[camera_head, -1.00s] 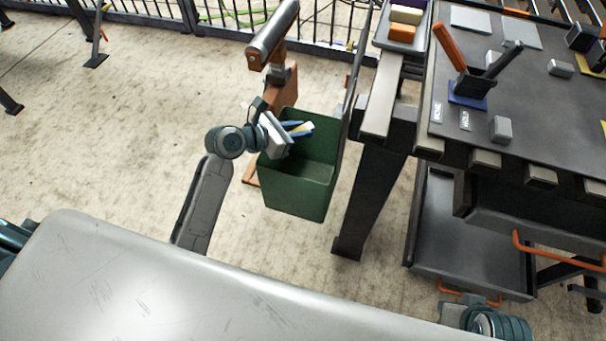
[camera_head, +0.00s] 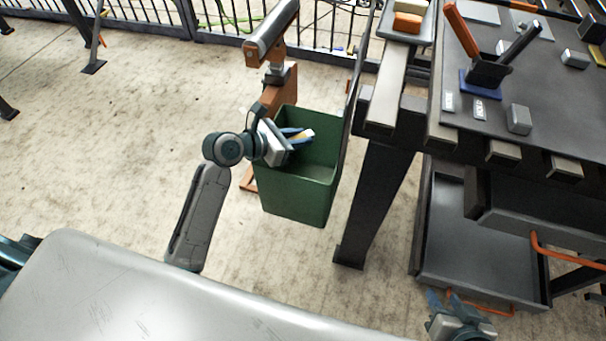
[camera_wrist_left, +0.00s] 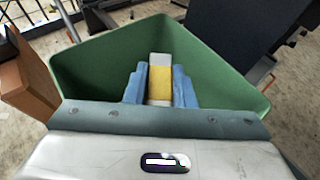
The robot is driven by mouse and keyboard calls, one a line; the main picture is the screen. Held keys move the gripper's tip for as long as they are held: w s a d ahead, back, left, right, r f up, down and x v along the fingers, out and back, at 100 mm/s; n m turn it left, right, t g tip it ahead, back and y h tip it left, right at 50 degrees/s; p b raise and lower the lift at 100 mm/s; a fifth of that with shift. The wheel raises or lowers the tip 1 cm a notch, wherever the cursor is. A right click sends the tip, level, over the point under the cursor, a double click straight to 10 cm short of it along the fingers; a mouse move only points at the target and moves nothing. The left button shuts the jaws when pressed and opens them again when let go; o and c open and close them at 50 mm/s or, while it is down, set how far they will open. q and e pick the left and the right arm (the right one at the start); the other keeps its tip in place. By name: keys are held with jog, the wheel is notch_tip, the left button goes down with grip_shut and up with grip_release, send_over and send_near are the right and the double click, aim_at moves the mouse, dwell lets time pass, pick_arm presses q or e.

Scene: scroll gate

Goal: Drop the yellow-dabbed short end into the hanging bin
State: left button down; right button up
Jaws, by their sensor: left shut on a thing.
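The short end (camera_wrist_left: 161,70) is a pale bar with a yellow dab around its middle. My left gripper (camera_wrist_left: 160,88) is shut on it, with one blue finger on each side. In the head view, my left gripper (camera_head: 299,138) is over the opening of the green hanging bin (camera_head: 298,198), near its left rim, and the short end's pale tip (camera_head: 307,133) shows. The left wrist view shows the bin (camera_wrist_left: 100,62) around and beyond the fingers. My right gripper (camera_head: 442,306) is at the lower right edge; its jaw state is unclear.
A dark bench (camera_head: 555,105) stands at the right, with an orange-handled tool holder (camera_head: 487,72) and grey blocks. A dark open drawer (camera_head: 465,250) is below it. A brown stand (camera_head: 280,85) rises behind the bin. Bare floor (camera_head: 130,130) lies to the left.

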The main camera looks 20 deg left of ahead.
pick_arm(q)
jog(key=c, duration=1.1)
grip_release()
jog(key=shift+c, duration=0.2)
jog(key=shift+s+a+r, duration=0.25)
jog(key=shift+s+a, duration=0.15)
jog(key=p+v, duration=0.2)
jog(key=v, duration=0.7)
jog(key=shift+s+a, duration=0.2)
pick_arm(e)
jog(key=shift+s+d+r+n+g+h, duration=0.35)
jog(key=shift+s+d+r+g, duration=0.25)
jog(key=shift+g, duration=0.5)
pick_arm(q)
jog(key=shift+r, duration=0.1)
